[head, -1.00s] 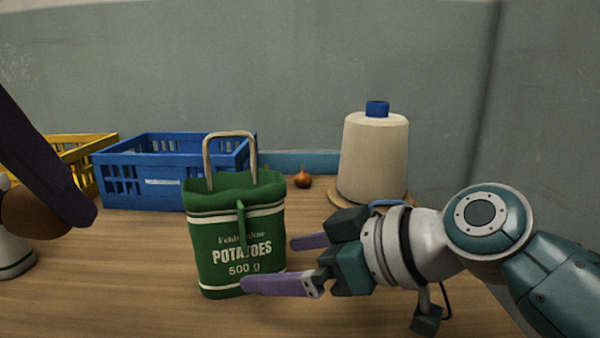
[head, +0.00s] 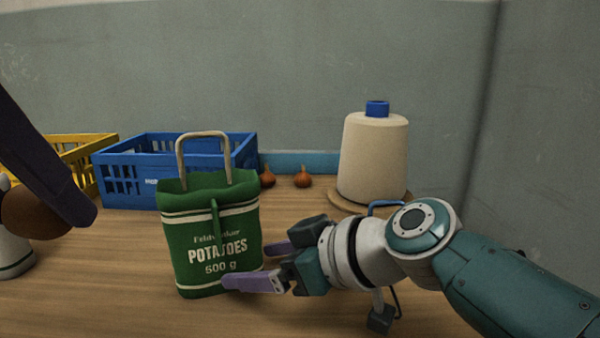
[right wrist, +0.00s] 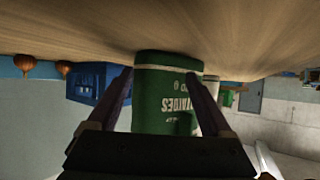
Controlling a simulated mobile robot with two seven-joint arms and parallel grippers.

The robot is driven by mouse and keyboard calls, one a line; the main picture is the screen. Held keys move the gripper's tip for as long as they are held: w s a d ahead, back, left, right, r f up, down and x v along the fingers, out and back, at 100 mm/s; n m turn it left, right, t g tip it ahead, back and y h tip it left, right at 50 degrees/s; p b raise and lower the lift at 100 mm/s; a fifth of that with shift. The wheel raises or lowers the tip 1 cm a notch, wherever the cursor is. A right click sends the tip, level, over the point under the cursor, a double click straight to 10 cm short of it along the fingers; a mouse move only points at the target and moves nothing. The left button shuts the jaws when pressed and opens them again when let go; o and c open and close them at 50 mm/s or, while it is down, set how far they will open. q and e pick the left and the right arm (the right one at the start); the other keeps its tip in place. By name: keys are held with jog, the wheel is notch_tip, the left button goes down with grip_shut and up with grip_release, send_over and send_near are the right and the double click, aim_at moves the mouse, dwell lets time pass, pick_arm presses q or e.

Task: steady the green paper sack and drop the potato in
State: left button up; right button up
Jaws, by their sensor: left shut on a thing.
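The green paper sack (head: 190,235), printed POTATOES, stands on the table with its mouth up and a pale loop handle, leaning slightly left. My right gripper (head: 240,268) is low at its right side, open, with one purple finger in front of the sack and the other partly hidden behind it. In the right wrist view the sack (right wrist: 160,100) shows upside down between the two spread fingers. My left gripper (head: 75,212) is at the left edge, shut on the brown potato (head: 30,214), left of the sack and apart from it.
A blue crate (head: 128,188) and a yellow crate (head: 85,142) stand behind. Two onions (head: 302,178) lie by the wall. A large cream thread cone (head: 372,155) stands back right. A white striped object (head: 14,258) is at the left edge. The front table is clear.

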grip_shut()
dwell(0.4)
